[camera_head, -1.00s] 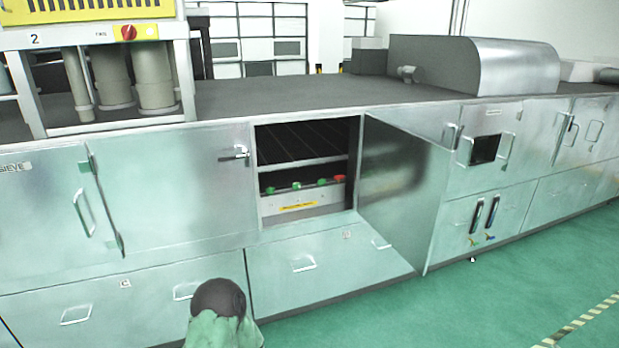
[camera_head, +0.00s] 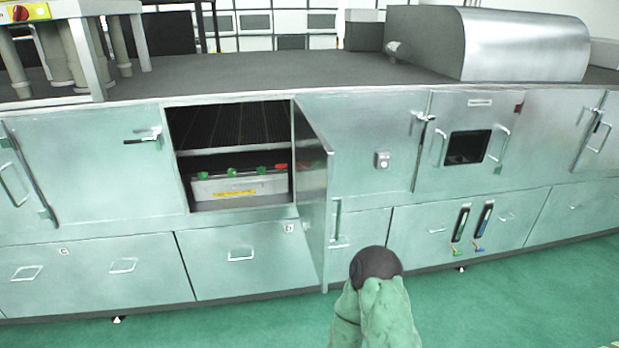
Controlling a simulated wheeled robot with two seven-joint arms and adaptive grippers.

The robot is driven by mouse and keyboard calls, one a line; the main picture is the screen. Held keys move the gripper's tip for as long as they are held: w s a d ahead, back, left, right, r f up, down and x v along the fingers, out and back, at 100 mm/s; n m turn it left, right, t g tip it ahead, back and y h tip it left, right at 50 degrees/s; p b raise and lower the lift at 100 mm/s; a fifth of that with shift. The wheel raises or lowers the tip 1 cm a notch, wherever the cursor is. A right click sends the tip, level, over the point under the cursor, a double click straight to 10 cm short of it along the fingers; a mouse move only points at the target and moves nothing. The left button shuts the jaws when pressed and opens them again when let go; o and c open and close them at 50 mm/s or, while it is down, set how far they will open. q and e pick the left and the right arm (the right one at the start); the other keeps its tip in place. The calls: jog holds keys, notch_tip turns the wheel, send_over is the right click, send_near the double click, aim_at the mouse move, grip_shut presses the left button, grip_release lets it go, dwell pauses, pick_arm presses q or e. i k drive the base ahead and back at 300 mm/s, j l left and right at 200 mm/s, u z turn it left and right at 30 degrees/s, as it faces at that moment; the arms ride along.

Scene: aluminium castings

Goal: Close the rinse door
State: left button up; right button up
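An open metal cabinet door (camera_head: 313,195) stands out from the long machine front. It is hinged at the right side of an open compartment (camera_head: 235,125) and seen nearly edge-on, with a handle bar low at its free edge. No rinse label is readable on it. Inside the compartment are a dark ribbed surface and a pale box (camera_head: 238,186) with green and red knobs. A green arm part of mine with a dark round cap rises from the bottom, right of the door in the picture. No gripper fingers show, and I see no contact with the door.
A shut door (camera_head: 90,165) with a latch is left of the compartment, and a windowed door (camera_head: 467,145) is to the right. Drawers (camera_head: 240,258) run below. A rounded metal hood (camera_head: 525,45) sits on top. Green floor (camera_head: 480,305) in front is clear.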

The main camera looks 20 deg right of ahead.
aim_at(313, 157)
jog(key=k+l, duration=0.1)
jog(key=l, duration=1)
jog(key=k+l, duration=0.15)
jog(key=l, duration=0.95)
jog(key=k+u, duration=0.05)
